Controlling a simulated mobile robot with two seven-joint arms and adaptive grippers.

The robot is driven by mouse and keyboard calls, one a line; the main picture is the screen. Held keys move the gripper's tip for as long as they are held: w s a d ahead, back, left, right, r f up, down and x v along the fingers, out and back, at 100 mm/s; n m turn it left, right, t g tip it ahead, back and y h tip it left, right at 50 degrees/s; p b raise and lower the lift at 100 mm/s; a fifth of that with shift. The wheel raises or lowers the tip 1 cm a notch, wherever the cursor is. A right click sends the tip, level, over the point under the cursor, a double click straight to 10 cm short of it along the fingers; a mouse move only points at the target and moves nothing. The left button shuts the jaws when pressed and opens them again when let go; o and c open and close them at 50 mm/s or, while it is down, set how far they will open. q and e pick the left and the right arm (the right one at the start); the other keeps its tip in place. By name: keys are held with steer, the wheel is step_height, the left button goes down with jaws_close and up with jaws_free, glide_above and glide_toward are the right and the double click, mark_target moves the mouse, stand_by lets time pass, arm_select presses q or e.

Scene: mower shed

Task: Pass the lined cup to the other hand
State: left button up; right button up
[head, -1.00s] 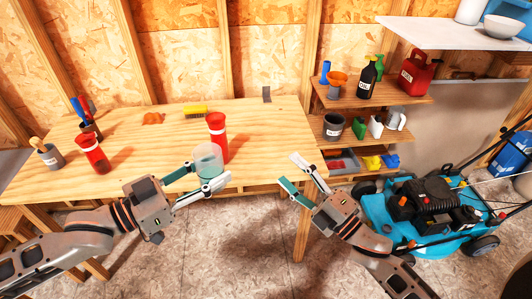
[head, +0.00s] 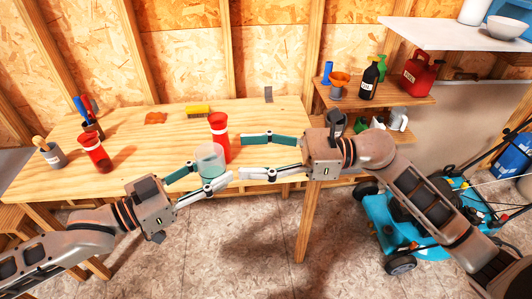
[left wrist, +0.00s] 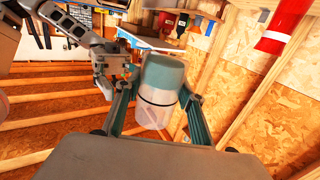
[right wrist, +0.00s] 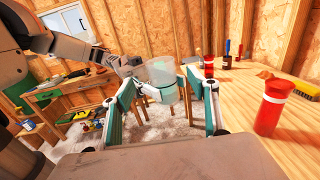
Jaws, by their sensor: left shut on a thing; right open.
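The lined cup (head: 209,155) is pale green and see-through, with a band around it. My left gripper (head: 209,175) is shut on it, one finger on each side, near the bench's front edge. The cup also fills the space between the fingers in the left wrist view (left wrist: 161,88). My right gripper (head: 242,157) is open and empty, just right of the cup, with its fingers pointing left toward it. In the right wrist view the cup (right wrist: 158,76) shows around the fingertips; whether they touch it I cannot tell.
A red bottle with a white band (head: 219,128) stands on the workbench (head: 165,150) close behind the cup. Another red container (head: 95,153), a tool cup (head: 52,156) and a yellow brush (head: 198,110) are on the bench. Shelves (head: 385,99) and a blue mower (head: 400,238) are at right.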

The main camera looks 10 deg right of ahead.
mark_target(223, 156)
steer(key=a, duration=0.3)
steer(key=w+a, duration=0.1)
steer(key=a, duration=0.5)
steer(key=shift+w, duration=0.25)
steer(key=c, duration=1.3)
arm_select(q)
steer(key=o, duration=1.3)
arm_select(e)
steer(key=shift+o, duration=0.2)
arm_select(q)
steer(key=shift+a, duration=0.1)
